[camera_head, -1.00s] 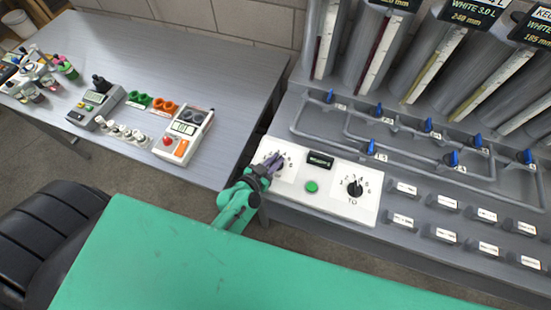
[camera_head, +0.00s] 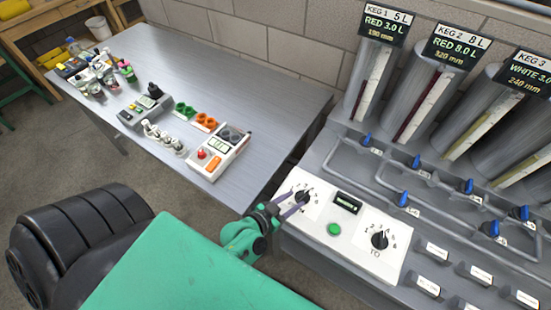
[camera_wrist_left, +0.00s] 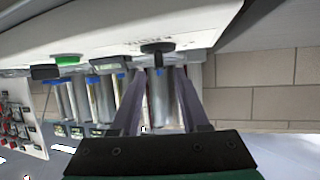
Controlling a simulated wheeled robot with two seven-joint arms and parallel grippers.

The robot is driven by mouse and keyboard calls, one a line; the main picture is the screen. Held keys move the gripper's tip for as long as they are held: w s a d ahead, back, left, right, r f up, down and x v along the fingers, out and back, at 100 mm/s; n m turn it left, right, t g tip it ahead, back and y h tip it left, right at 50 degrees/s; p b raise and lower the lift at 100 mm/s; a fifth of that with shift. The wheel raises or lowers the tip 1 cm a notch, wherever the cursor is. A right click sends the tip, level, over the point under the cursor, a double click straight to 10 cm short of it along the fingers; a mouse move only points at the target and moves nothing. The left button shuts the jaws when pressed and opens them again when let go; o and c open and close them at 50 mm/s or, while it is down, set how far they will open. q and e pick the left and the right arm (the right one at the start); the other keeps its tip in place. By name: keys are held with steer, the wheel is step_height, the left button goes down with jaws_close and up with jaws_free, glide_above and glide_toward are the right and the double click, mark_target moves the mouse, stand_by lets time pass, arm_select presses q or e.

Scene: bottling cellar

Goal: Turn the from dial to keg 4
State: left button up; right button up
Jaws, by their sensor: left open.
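The from dial (camera_head: 303,196) is a black knob with numbers around it, at the left end of a white panel (camera_head: 336,246). My left gripper (camera_head: 293,203) is open, its two purple-grey fingers reaching toward this dial from the left. In the left wrist view, the dial (camera_wrist_left: 157,48) shows just beyond and between the open fingertips (camera_wrist_left: 160,72); I cannot tell whether they touch it. The number it points to is too small to read. The "TO" dial (camera_head: 380,240) is at the panel's right. My right gripper is not in view.
A green button (camera_head: 334,229) and a small dark display (camera_head: 347,202) sit between the dials. Blue valves (camera_head: 404,199) on grey pipes and tall grey kegs stand behind. A grey table (camera_head: 190,60) with a white-and-orange meter (camera_head: 220,153) is at the left.

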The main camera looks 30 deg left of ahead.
arm_select(q)
steer(key=b+v, duration=0.1)
steer(key=v, duration=0.8)
steer(key=shift+s, duration=0.3)
steer(key=s+a+f+g+y+b, duration=0.1)
steer(key=s+a+f+g+b, duration=0.15)
steer(key=f, duration=0.95)
steer(key=s+a+f+g+y+b, duration=0.1)
steer(key=s+a+f+g+b, duration=0.15)
steer(key=f, duration=0.95)
steer(key=s+a+f+g+y+b, duration=0.1)
steer(key=s+a+f+g, duration=0.1)
steer(key=s+f, duration=0.4)
steer(key=s+a+f+n+g+y+b, duration=0.1)
steer(key=s+a+f+g, duration=0.2)
steer(key=s+f, duration=0.4)
step_height(320, 180, down, 4)
steer(key=shift+s+a+r+g, duration=0.1)
steer(key=shift+s+a+g, duration=0.1)
steer(key=shift+g, duration=0.6)
